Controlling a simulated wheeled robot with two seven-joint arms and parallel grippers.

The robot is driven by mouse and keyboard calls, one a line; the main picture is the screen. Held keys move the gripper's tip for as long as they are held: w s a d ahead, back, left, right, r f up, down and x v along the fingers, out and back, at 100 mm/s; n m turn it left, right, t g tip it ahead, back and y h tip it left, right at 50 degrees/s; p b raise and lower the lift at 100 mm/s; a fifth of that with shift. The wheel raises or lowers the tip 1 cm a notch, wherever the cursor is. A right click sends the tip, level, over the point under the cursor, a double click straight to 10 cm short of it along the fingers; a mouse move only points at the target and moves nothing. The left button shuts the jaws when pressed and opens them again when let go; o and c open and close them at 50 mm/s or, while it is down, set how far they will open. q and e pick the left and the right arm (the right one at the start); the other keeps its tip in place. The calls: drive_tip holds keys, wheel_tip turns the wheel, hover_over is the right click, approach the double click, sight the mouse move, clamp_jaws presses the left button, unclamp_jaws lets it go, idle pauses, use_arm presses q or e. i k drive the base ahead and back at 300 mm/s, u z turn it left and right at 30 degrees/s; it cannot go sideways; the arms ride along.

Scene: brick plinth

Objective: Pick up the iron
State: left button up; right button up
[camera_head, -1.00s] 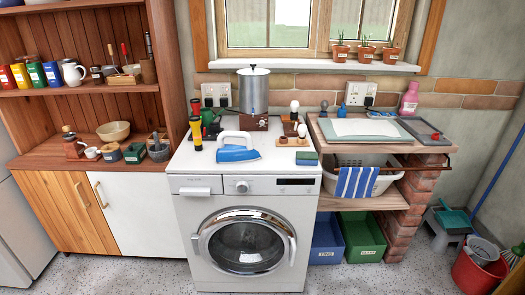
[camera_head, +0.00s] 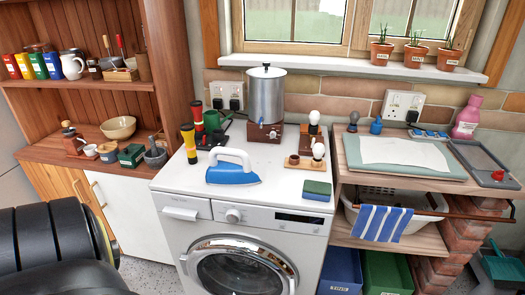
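The iron (camera_head: 232,169), blue with a white handle, sits on the white top of the washing machine (camera_head: 275,190), near its front left. Its handle is on top and its pointed end faces right. Part of my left arm fills the lower left corner of the head view as a dark ribbed link, well apart from the iron. Neither of my grippers shows in this view.
On the machine top, torches (camera_head: 189,143) and a metal urn (camera_head: 266,96) stand behind the iron. Bulbs on wooden holders (camera_head: 306,160) and a green-blue sponge (camera_head: 317,191) are to its right. A shelf with a cutting mat (camera_head: 405,155) adjoins on the right.

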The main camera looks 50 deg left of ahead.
sight(221, 173)
drive_tip(key=u, duration=0.5)
drive_tip(key=i, duration=1)
drive_tip(key=u, duration=0.85)
